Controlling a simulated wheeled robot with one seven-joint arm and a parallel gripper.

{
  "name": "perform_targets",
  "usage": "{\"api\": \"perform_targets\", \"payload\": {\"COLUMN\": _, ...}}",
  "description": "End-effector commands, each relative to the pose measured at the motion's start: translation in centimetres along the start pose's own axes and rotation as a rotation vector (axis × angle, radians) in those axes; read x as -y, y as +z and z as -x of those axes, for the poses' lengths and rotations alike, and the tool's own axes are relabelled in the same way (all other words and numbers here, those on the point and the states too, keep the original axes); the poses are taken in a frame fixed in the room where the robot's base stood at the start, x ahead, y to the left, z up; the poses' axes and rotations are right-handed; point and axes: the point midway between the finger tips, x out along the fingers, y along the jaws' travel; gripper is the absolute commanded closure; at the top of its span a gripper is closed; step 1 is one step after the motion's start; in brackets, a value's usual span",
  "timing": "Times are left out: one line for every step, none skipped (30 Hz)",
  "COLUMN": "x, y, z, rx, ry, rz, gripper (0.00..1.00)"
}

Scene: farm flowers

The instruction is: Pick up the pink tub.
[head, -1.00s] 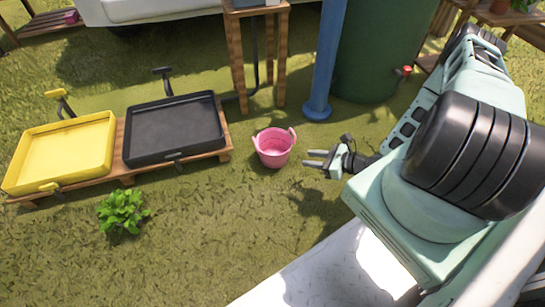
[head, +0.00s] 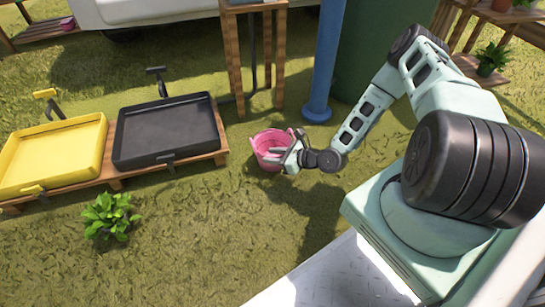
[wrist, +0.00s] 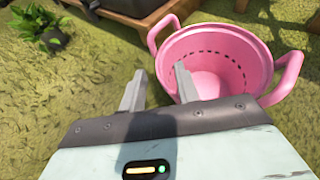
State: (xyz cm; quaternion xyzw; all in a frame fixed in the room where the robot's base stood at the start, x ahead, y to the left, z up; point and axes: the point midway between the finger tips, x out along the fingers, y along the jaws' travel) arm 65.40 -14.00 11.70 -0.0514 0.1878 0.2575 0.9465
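The pink tub (head: 265,144) stands upright on the grass and has two loop handles. It fills the upper right of the wrist view (wrist: 243,53), with its open top facing the camera. My gripper (head: 281,154) is at the tub's right side in the head view and hides part of it. In the wrist view my gripper (wrist: 159,70) is open, with a gap between its fingers. The right finger overlaps the tub's opening and the left finger is outside, so the near rim lies between them. I cannot tell whether either finger touches the wall.
A black tray (head: 168,132) and a yellow tray (head: 50,157) sit on a low wooden pallet to the left. A leafy plant (head: 108,214) grows in front of them. A blue post (head: 325,65) and a wooden stand (head: 235,70) rise behind the tub.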

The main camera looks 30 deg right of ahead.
Motion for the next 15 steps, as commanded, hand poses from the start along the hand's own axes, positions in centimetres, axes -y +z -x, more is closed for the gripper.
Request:
{"api": "perform_targets", "payload": {"x": 0.0, "y": -0.4, "z": -1.0, "rx": 0.0, "ry": 0.002, "rz": 0.003, "gripper": 0.68}}
{"api": "perform_targets", "payload": {"x": 0.0, "y": -0.4, "z": -1.3, "rx": -0.001, "ry": 0.001, "rz": 0.002, "gripper": 0.68}}
{"api": "perform_targets", "payload": {"x": 0.0, "y": -0.3, "z": -1.7, "rx": 0.0, "ry": 0.001, "rz": 0.002, "gripper": 0.68}}
{"api": "perform_targets", "payload": {"x": 0.0, "y": -0.2, "z": -1.9, "rx": 0.0, "ry": 0.001, "rz": 0.002, "gripper": 0.68}}
{"api": "perform_targets", "payload": {"x": 0.0, "y": -0.2, "z": -2.1, "rx": 0.0, "ry": 0.001, "rz": 0.001, "gripper": 0.68}}
{"api": "perform_targets", "payload": {"x": 0.0, "y": -0.1, "z": -2.2, "rx": 0.0, "ry": 0.0, "rz": 0.0, "gripper": 0.68}}
{"api": "perform_targets", "payload": {"x": 0.0, "y": -0.1, "z": -2.2, "rx": 0.0, "ry": 0.0, "rz": 0.0, "gripper": 0.68}}
{"api": "perform_targets", "payload": {"x": 0.0, "y": -0.1, "z": -2.3, "rx": 0.0, "ry": 0.0, "rz": -0.001, "gripper": 0.68}}
{"api": "perform_targets", "payload": {"x": 0.0, "y": 0.0, "z": -2.2, "rx": -0.001, "ry": -0.001, "rz": -0.001, "gripper": 0.68}}
{"api": "perform_targets", "payload": {"x": 0.0, "y": 0.0, "z": -2.2, "rx": -0.001, "ry": -0.001, "rz": -0.001, "gripper": 0.68}}
{"api": "perform_targets", "payload": {"x": 0.0, "y": 0.0, "z": -2.2, "rx": -0.001, "ry": -0.001, "rz": -0.001, "gripper": 0.68}}
{"api": "perform_targets", "payload": {"x": 0.0, "y": 0.0, "z": -2.2, "rx": -0.001, "ry": 0.0, "rz": -0.001, "gripper": 0.68}}
{"api": "perform_targets", "payload": {"x": 0.0, "y": 0.0, "z": -2.2, "rx": -0.001, "ry": 0.0, "rz": -0.001, "gripper": 0.68}}
{"api": "perform_targets", "payload": {"x": 0.0, "y": 0.0, "z": -2.2, "rx": -0.001, "ry": 0.0, "rz": -0.001, "gripper": 0.76}}
{"api": "perform_targets", "payload": {"x": 0.0, "y": 0.0, "z": -2.2, "rx": -0.001, "ry": 0.0, "rz": -0.001, "gripper": 0.87}}
